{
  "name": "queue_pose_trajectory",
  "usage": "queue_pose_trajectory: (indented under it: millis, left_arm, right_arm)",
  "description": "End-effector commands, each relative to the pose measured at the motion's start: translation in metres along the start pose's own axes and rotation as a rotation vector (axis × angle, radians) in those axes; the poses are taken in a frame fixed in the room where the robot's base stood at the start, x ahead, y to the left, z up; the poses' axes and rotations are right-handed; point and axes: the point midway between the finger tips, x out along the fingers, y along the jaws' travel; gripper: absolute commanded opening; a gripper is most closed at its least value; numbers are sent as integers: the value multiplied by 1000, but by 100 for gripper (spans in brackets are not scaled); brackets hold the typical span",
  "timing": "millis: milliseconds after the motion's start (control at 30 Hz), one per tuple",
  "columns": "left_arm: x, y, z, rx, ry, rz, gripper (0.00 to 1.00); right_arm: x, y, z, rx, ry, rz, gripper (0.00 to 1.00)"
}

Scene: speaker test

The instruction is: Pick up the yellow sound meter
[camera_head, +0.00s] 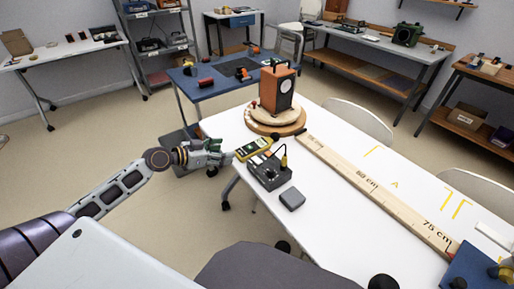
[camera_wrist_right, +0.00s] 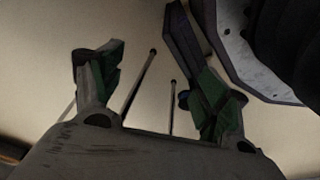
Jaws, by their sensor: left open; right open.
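The yellow sound meter (camera_head: 252,149) lies at the left edge of the white table (camera_head: 345,215), beside a dark grey box with knobs. My left gripper (camera_head: 226,154) is open at the table's left edge, its fingertips close to the meter's left end. I cannot tell whether they touch it. My right gripper (camera_wrist_right: 160,85) shows in the right wrist view with its two green-padded fingers apart and nothing between them. It is not clearly seen in the head view.
Behind the meter, a wooden speaker (camera_head: 277,89) stands on a round wooden turntable (camera_head: 275,121). The dark grey knobbed box (camera_head: 268,172) and a small grey block (camera_head: 292,199) sit in front of the meter. A long wooden ruler (camera_head: 372,191) runs across the table.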

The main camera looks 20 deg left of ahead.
Motion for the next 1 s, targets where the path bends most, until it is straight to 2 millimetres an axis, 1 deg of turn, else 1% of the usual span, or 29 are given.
queue_pose_trajectory:
  millis: [300, 1000]
  left_arm:
    - [20, -1, -1, 3, 1, -1, 70]
    - [58, -1, 0, 1, 2, -2, 70]
  right_arm:
    - [-2, -2, 0, 0, -4, -3, 75]
    - [-10, -4, -6, -1, -6, -6, 75]
